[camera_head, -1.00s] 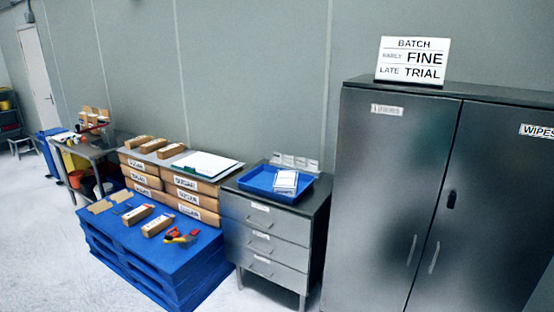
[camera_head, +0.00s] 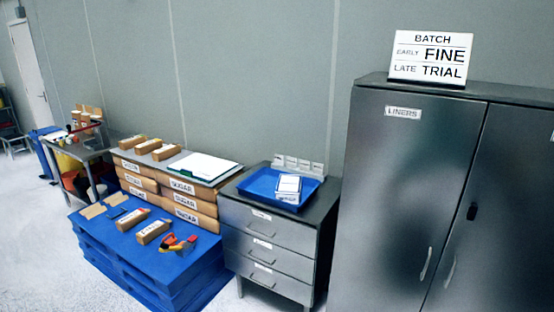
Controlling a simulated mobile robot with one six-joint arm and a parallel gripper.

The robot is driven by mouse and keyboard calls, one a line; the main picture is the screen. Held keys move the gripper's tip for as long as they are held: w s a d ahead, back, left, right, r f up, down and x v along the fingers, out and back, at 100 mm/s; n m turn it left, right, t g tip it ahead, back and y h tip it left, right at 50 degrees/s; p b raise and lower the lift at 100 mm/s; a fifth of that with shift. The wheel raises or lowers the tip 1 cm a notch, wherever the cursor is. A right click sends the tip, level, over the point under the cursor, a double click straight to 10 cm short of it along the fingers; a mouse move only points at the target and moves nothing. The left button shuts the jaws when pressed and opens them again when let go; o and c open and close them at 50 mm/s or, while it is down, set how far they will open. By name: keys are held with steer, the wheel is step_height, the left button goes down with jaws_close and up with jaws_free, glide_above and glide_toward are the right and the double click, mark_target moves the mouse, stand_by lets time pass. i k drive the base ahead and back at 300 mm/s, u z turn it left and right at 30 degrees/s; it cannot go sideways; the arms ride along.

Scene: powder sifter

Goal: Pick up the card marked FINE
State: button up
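The word FINE shows on a white board (camera_head: 431,56) that stands on top of the grey cabinet. The board reads BATCH, then EARLY FINE, then LATE TRIAL. A small stack of white cards or packets (camera_head: 288,185) lies in a blue tray (camera_head: 256,187) on the drawer unit. Its print is too small to read. Several small white cards (camera_head: 298,165) stand in a row behind the tray, also unreadable. My gripper is not in view.
The drawer unit (camera_head: 262,238) stands left of the tall cabinet (camera_head: 395,200) labelled LINERS. Left of it are stacked SUGAR boxes (camera_head: 183,202) with a clipboard (camera_head: 203,166) on top. A blue pallet (camera_head: 150,262) with boxes and tools stands in front. Pale floor (camera_head: 40,230) is clear at left.

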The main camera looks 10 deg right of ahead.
mark_target(279, 158)
steer(key=u, duration=0.15)
steer(key=i, duration=1)
steer(key=u, duration=0.7)
steer(key=i, duration=0.85)
steer(key=u, duration=0.5)
steer(key=i, duration=0.5)
steer(key=u, duration=0.15)
